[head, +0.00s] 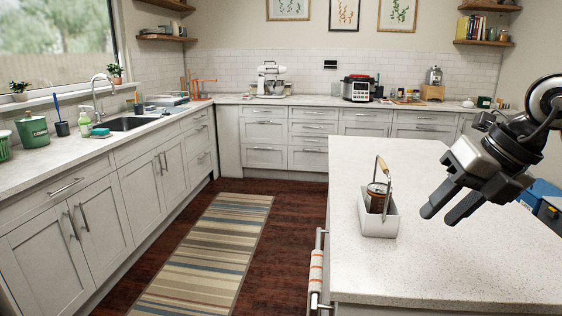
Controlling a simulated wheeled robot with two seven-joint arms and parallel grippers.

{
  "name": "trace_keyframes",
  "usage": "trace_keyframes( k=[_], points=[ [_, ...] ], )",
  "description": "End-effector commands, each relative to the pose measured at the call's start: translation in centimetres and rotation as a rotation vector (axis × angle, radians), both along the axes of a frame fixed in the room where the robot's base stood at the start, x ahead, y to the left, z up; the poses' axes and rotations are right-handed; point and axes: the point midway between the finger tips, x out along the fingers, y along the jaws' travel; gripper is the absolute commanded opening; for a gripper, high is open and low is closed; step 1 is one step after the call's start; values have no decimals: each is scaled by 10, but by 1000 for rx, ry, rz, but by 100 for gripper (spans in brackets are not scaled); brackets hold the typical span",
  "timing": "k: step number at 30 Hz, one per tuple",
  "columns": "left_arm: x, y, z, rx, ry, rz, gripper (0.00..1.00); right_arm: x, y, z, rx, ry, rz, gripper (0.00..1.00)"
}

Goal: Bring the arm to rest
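My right gripper (446,208) shows at the right of the head view, above the white island counter (455,262). Its two dark fingers point down and to the left, stand apart, and hold nothing. It is to the right of a white caddy (379,222) and apart from it. The caddy stands on the island, has a wooden handle (382,166), and holds a brown jar (377,197). My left gripper and arm are not in view.
A striped towel (316,272) hangs on a rail at the island's left side. A blue item (543,192) is at the far right, partly hidden. A striped rug (208,255) lies on the wooden floor. Counters with a sink (128,123) and appliances line the walls.

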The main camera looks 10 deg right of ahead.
Motion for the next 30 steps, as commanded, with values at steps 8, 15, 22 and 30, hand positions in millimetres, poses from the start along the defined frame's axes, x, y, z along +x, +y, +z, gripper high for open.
trace_keyframes(
  k=[8, 15, 22, 30],
  points=[
    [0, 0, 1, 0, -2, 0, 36, -4, 108, -47, 422, 49, 263, 35],
    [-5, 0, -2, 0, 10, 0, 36, -20, 213, -59, 1324, 115, 179, 35],
    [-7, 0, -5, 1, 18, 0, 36, 10, 187, -141, 1921, 202, -672, 35],
    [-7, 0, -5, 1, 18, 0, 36, -56, 156, -320, 1820, 418, -1710, 35]
  ],
)
